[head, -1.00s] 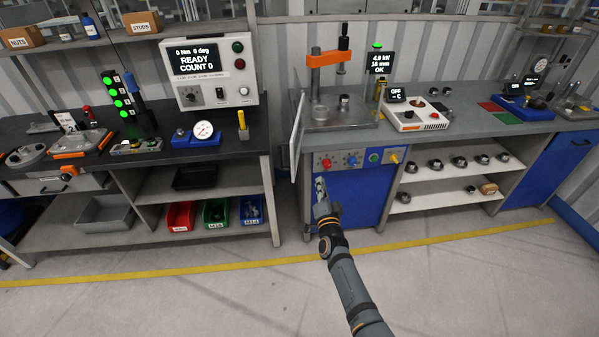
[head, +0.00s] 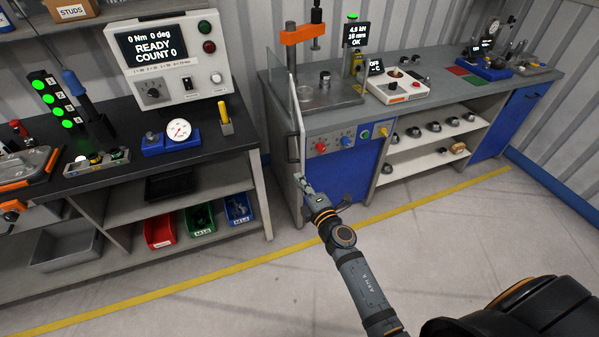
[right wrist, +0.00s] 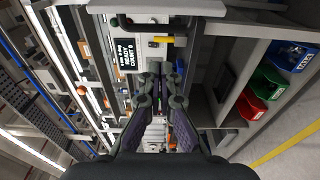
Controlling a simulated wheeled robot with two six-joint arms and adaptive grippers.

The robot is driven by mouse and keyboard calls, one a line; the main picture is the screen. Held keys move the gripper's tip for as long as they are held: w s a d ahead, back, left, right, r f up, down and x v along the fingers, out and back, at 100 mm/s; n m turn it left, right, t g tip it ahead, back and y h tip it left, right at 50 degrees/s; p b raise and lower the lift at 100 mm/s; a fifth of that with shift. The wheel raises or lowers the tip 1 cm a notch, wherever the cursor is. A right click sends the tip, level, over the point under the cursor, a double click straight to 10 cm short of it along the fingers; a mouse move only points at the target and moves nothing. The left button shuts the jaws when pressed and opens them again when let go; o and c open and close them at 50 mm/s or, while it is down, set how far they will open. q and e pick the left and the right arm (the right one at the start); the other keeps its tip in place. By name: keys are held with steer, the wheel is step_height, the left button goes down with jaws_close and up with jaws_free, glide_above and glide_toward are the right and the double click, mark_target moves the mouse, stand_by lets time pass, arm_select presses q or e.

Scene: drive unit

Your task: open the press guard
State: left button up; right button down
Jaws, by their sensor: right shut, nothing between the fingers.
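The press guard (head: 297,118) is a thin, pale-edged panel at the left front corner of the press bench. It appears nearly edge-on in the head view, with a small dark handle (head: 292,149) on its left face. The orange-topped press (head: 309,34) stands behind and to its right. My right gripper (head: 300,180) is shut and empty, just below the guard's lower end; I cannot tell whether they touch. Its closed fingers also show in the right wrist view (right wrist: 160,72). The guard is not clear in that view. My left gripper is out of view.
The left bench with the READY display box (head: 160,60) stands close to the guard, leaving a narrow gap. Red, green and blue bins (head: 160,230) sit on its lower shelf. A blue cabinet door (head: 348,175) is beside my right gripper. Open floor lies in front.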

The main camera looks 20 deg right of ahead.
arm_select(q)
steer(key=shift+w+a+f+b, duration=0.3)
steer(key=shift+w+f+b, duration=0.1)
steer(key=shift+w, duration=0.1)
arm_select(e)
steer(key=w+d, duration=0.2)
steer(key=w, duration=0.6)
steer(key=shift+d, duration=0.2)
